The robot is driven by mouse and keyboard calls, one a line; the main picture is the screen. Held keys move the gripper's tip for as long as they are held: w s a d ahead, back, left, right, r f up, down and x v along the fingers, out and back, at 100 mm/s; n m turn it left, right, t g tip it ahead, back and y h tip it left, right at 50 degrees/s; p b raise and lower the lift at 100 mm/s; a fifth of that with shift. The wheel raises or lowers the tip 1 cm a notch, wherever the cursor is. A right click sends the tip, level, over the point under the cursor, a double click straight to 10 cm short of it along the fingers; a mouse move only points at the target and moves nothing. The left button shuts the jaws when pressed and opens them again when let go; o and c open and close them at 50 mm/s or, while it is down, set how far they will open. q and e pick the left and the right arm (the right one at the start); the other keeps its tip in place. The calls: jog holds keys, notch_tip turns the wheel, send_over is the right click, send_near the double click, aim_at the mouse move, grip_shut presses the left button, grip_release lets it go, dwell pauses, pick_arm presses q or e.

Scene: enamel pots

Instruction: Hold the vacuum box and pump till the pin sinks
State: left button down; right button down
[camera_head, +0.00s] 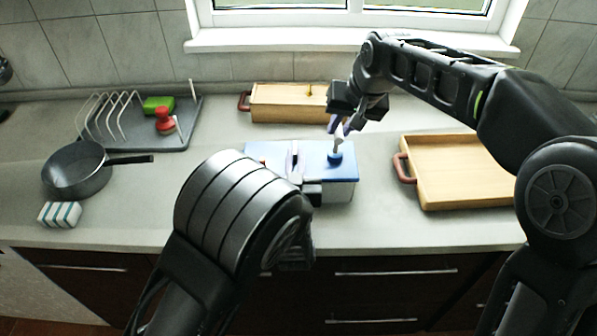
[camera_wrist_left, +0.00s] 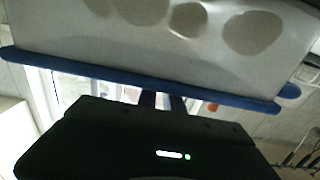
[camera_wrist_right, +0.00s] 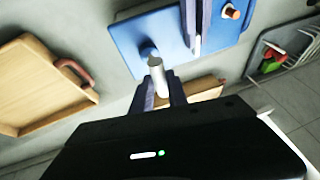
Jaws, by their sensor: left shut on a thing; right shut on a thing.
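The vacuum box (camera_head: 335,190) has a pale translucent wall and a blue lid (camera_head: 317,150); it stands mid-counter. Rounded dark shapes show through its wall in the left wrist view (camera_wrist_left: 190,20). My left gripper (camera_head: 295,160) is shut on its near edge, one finger lying over the lid. The pump (camera_head: 336,152), a pale shaft on a blue base, stands on the lid's right part. My right gripper (camera_head: 343,126) is shut on the pump from above. The small orange-brown pin (camera_wrist_right: 230,12) stands above the lid on the far side of my left finger from the pump.
A wooden box (camera_head: 285,105) stands behind the vacuum box. A wooden tray (camera_head: 465,170) with a reddish handle lies at the right. A dish rack (camera_head: 185,128), a dark pan (camera_head: 75,168) and a striped sponge (camera_head: 60,214) are at the left.

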jog(key=shift+r, duration=0.1)
dwell(0.3)
send_over(337, 161)
jog(key=shift+s+f, duration=0.1)
jog(key=shift+f, duration=2.25)
jog(key=shift+r, duration=2.4)
jog(key=shift+f, duration=2.45)
jog(key=shift+c, duration=2.1)
grip_release()
jog(key=shift+r, duration=0.1)
